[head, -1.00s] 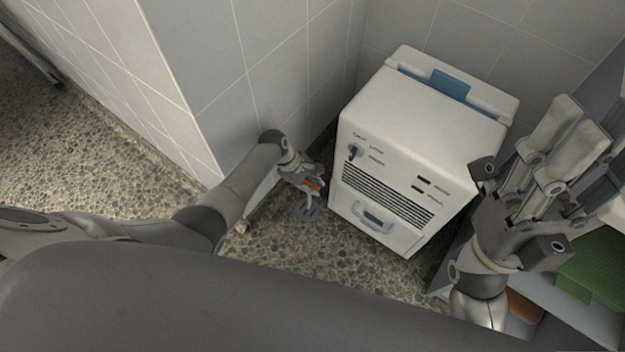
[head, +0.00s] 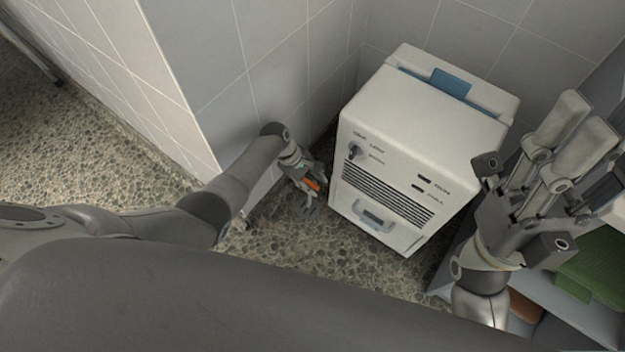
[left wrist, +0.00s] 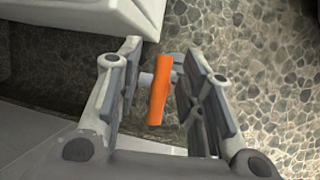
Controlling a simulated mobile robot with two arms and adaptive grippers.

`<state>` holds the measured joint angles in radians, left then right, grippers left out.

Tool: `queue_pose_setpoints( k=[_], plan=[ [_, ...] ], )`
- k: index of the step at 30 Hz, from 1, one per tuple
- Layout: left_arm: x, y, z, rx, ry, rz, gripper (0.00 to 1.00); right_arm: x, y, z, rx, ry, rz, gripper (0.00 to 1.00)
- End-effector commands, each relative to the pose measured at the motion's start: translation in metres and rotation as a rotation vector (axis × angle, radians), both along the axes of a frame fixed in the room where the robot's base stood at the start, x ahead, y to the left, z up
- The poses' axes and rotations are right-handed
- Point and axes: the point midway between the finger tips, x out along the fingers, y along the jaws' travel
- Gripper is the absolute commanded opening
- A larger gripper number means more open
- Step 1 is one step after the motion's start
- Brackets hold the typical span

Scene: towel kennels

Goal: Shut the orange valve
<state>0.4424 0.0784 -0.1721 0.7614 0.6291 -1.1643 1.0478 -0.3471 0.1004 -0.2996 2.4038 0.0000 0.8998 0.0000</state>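The orange valve handle (left wrist: 160,92) is a flat lever on a light grey stem. In the left wrist view it lies lengthwise between the two fingers of my left gripper (left wrist: 160,62), with a gap visible on both sides. The gripper is open around it. In the head view, the left gripper (head: 308,188) is low beside the white machine, and a small part of the orange handle (head: 313,184) shows by its fingers. My right gripper (head: 578,125) is raised at the right, away from the valve, with nothing seen in it; its opening is unclear.
The white machine (head: 425,115) with a knob and vents stands just right of the left gripper. A grey tiled wall corner (head: 205,60) is close on its left. Green folded cloth (head: 598,262) lies on a shelf under the right arm. Pebbled floor (head: 285,245) is open in front.

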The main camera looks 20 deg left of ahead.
Motion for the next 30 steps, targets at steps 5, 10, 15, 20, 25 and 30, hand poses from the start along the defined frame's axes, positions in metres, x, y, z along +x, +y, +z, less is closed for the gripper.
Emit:
queue_pose_setpoints(
  k=[5, 10, 15, 20, 25, 30],
  plan=[
    [-0.001, 0.000, 0.003, 0.000, 0.001, 0.000, 0.35, 0.001, 0.000, -0.003, -0.001, 0.010, 0.000, 0.40],
    [0.000, 0.000, 0.017, -0.001, 0.000, 0.000, 0.35, 0.001, 0.000, -0.002, -0.001, 0.008, 0.000, 0.40],
    [0.000, 0.001, 0.038, 0.001, -0.001, -0.002, 0.35, 0.001, 0.000, -0.002, 0.000, 0.007, 0.000, 0.40],
    [0.001, 0.000, 0.060, 0.001, -0.002, 0.000, 0.35, 0.001, 0.000, -0.002, -0.001, 0.006, 0.000, 0.40],
    [0.001, -0.001, 0.083, 0.000, -0.004, -0.001, 0.35, 0.001, 0.000, -0.002, -0.001, 0.006, 0.000, 0.40],
    [0.001, -0.001, 0.096, 0.000, -0.002, -0.001, 0.35, 0.001, 0.000, -0.002, -0.001, 0.006, 0.000, 0.40]
  ],
)
